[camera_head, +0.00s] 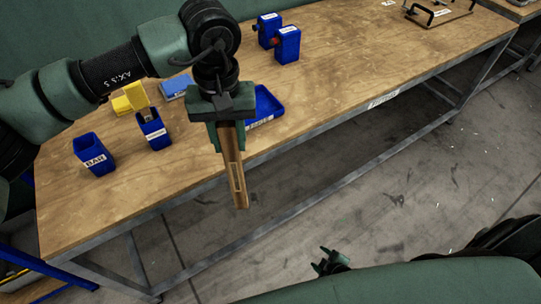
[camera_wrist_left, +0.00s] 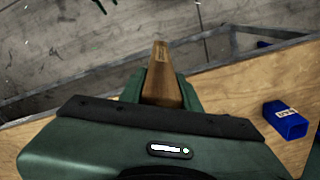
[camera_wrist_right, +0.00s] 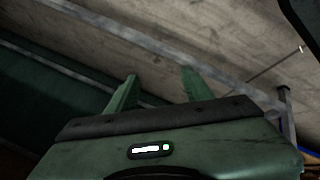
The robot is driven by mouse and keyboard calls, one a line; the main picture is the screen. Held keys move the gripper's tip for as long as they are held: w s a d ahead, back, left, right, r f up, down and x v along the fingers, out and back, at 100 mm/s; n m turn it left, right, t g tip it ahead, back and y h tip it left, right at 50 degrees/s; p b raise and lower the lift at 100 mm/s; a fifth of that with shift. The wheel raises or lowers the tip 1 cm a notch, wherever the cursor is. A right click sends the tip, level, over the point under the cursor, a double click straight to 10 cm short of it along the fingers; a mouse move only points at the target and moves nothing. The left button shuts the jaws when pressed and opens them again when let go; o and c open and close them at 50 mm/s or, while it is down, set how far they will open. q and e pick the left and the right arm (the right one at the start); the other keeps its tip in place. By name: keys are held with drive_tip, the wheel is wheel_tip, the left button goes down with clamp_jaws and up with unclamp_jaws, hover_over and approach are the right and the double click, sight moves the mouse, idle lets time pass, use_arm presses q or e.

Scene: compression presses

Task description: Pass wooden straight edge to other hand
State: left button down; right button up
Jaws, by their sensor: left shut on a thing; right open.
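The wooden straight edge (camera_head: 236,170) hangs down from my left gripper (camera_head: 226,122) over the front edge of the table in the head view. My left gripper is shut on its upper part. In the left wrist view the straight edge (camera_wrist_left: 161,75) sticks out between the fingers of the left gripper (camera_wrist_left: 162,92). My right gripper (camera_head: 328,262) is low in the head view, below and to the right of the straight edge, apart from it. In the right wrist view the right gripper (camera_wrist_right: 158,90) is open, with nothing between its fingers.
The wooden table (camera_head: 330,92) carries a blue tray (camera_head: 266,106) behind my left gripper. Blue bins (camera_head: 94,155) stand at the left, two more blue bins (camera_head: 286,45) at the back. A black-handled board (camera_head: 440,12) lies far right. Open floor (camera_head: 400,180) is in front.

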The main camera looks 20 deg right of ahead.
sight(236, 173)
drive_tip(key=w+a+r+n+t+y, duration=0.2)
drive_tip(key=w+r+n+t+y, duration=0.2)
drive_tip(key=w+r+n, duration=0.65)
drive_tip(key=w+a+r+n+t+y, duration=0.25)
drive_tip(key=w+r+n, duration=0.25)
drive_tip(key=w+r, duration=0.9)
drive_tip(key=s+a+r+n+g+y, duration=0.3)
drive_tip(key=s+r+n+y, duration=0.1)
drive_tip(key=r+n, duration=0.5)
drive_tip(key=s+a+r+n+g+y, duration=0.3)
drive_tip(key=a+r+n+g, duration=0.1)
drive_tip(key=r+n, duration=0.45)
drive_tip(key=s+a+r+n+g+y, duration=0.3)
drive_tip(key=s+r+n+y, duration=0.1)
drive_tip(key=r+n, duration=0.45)
drive_tip(key=x, duration=1.1)
drive_tip(key=shift+a+f+n, duration=0.4)
drive_tip(key=shift+f+n, duration=0.05)
